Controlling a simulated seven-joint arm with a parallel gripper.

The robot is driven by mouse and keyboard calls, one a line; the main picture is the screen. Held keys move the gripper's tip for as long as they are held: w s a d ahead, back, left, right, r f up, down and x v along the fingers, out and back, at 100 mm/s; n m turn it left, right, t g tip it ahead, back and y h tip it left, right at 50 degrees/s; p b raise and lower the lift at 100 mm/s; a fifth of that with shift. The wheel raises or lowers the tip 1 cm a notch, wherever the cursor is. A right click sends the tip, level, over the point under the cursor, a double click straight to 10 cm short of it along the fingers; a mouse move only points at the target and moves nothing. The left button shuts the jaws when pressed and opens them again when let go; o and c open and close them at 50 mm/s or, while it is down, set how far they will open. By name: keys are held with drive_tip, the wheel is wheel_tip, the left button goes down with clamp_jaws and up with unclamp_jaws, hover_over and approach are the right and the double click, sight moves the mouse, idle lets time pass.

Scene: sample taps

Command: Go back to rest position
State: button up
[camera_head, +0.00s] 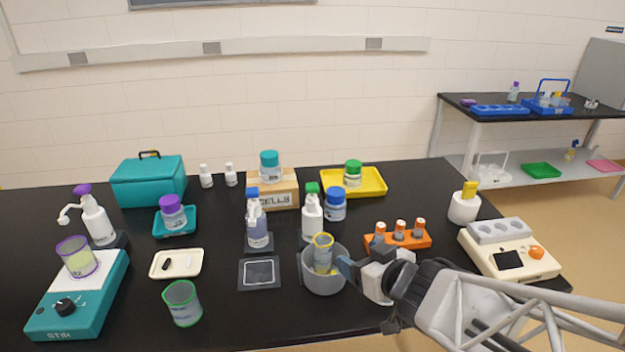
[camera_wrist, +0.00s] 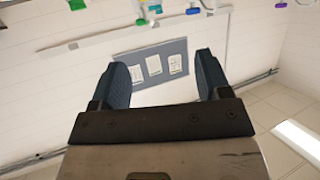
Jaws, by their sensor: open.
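My gripper (camera_head: 362,268) is at the front right of the black table, just right of the grey beaker (camera_head: 324,283) in the picture. I cannot tell whether they touch. In the wrist view my gripper (camera_wrist: 163,75) has its two dark blue fingers spread wide with nothing between them. Behind the fingers is a wall with a grey notice board (camera_wrist: 152,66) holding white sheets. A yellow-topped container (camera_head: 323,252) stands in the grey beaker.
A dark square pad (camera_head: 259,274), a green-rimmed beaker (camera_head: 183,304) and a teal stirrer (camera_head: 75,299) are to the left. Bottles stand behind.

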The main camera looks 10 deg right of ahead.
drive_tip(key=shift+d, duration=0.1)
idle(0.3)
drive_tip(key=s+d+r+m+g+h, duration=0.1)
drive_tip(key=d+r+m+g+h, duration=0.3)
drive_tip(key=d+h, duration=0.3)
drive_tip(key=s+a+r+g+y, duration=0.1)
drive_tip(key=s+a+r+g, duration=0.1)
drive_tip(key=s+a+g, duration=0.3)
drive_tip(key=shift+s+r+m+g+y, duration=0.35)
drive_tip(key=shift+s+g, duration=0.35)
drive_tip(key=shift+s, duration=1.55)
drive_tip(key=shift+f, duration=0.1)
